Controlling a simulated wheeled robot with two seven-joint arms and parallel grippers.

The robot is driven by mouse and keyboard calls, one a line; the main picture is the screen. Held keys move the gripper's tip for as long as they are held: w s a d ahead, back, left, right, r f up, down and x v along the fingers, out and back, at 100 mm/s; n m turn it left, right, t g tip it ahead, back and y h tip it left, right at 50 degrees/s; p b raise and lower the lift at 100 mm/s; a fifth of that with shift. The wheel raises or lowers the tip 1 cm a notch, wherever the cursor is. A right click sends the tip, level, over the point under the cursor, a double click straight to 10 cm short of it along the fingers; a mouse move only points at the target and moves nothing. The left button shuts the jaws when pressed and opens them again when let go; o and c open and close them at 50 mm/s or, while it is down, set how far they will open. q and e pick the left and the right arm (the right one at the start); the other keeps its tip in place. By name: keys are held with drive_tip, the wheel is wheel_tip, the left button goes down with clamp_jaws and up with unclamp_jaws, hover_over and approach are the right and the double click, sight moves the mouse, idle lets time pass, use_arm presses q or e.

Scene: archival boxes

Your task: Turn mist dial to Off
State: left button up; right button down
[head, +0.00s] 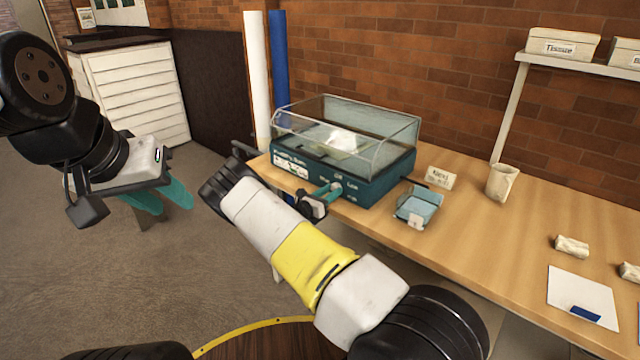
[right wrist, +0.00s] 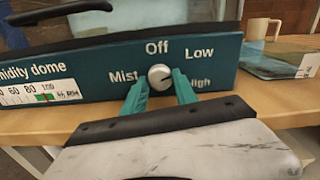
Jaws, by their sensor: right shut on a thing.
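The humidity dome (head: 345,150) is a teal box with a clear lid on the wooden table. Its round grey dial (right wrist: 160,77) sits on the front panel, with "Mist" at its left, "Off" above, "Low" at upper right and "High" at lower right. I cannot clearly tell where the dial's mark points. My right gripper (right wrist: 161,90) is shut on the dial, with a teal finger on each side; it also shows at the panel in the head view (head: 328,191). My left gripper (head: 166,200) is open and empty, over the floor away from the table.
A small teal tray (head: 418,206) and a label card (head: 440,178) stand right of the dome. A beige cup (head: 502,182), small wrapped pieces (head: 572,246) and a white sheet (head: 582,297) lie farther right. White and blue rolls (head: 280,60) stand behind.

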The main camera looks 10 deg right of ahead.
drive_tip(key=n, duration=1.1)
drive_tip(key=shift+n, duration=1.7)
drive_tip(key=c, duration=1)
unclamp_jaws()
drive_tip(key=shift+o, duration=0.2)
drive_tip(key=shift+f, duration=0.1)
